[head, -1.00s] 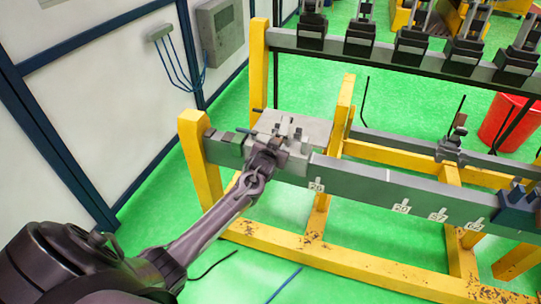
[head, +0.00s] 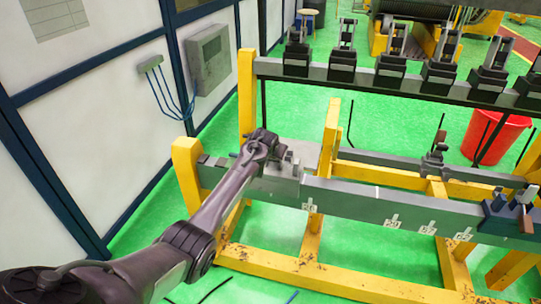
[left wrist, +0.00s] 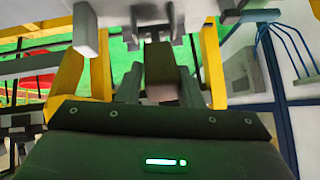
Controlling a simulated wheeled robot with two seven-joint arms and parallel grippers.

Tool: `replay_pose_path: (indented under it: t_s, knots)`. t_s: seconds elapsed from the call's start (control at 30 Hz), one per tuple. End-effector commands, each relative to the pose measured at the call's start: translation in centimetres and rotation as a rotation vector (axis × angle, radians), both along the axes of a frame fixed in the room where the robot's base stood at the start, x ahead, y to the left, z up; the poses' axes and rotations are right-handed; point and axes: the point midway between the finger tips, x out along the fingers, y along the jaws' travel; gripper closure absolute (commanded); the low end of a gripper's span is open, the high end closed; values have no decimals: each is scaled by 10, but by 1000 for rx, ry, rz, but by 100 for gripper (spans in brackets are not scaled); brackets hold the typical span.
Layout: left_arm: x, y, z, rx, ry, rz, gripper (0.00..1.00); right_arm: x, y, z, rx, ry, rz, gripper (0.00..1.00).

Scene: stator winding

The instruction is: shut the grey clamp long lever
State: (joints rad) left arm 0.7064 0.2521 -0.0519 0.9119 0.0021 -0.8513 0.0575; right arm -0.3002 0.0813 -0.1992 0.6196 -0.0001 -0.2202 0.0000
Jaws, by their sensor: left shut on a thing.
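The grey clamp (head: 288,162) sits on the near grey rail, close to its left end. My left gripper (head: 260,142) is at the clamp, just above the rail, and my forearm hides part of the clamp. In the left wrist view my left gripper (left wrist: 162,88) is shut on a dark block-like piece (left wrist: 160,58), which appears to be the clamp's long lever. The exact angle of the lever cannot be told. My right gripper is not in view.
The near grey rail (head: 350,200) runs right on yellow posts (head: 187,175). A dark blue clamp (head: 508,215) stands at its right end. A higher rail (head: 375,78) with several black clamps runs behind. A red bin (head: 490,135) stands at the right.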

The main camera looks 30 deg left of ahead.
Motion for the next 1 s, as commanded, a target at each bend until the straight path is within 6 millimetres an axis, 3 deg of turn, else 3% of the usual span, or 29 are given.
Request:
replay_pose_path:
  t_s: [0.03,0.67,0.7,0.83,1.0]
  knots:
    - [4,6,8,3,-18,10,100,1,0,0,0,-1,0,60]
    - [8,7,10,5,-19,9,100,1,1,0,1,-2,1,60]
    - [8,7,10,5,-19,9,64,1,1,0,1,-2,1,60]
    - [7,5,8,5,-14,7,49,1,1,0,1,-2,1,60]
    - [6,4,5,2,-9,3,49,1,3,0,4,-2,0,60]
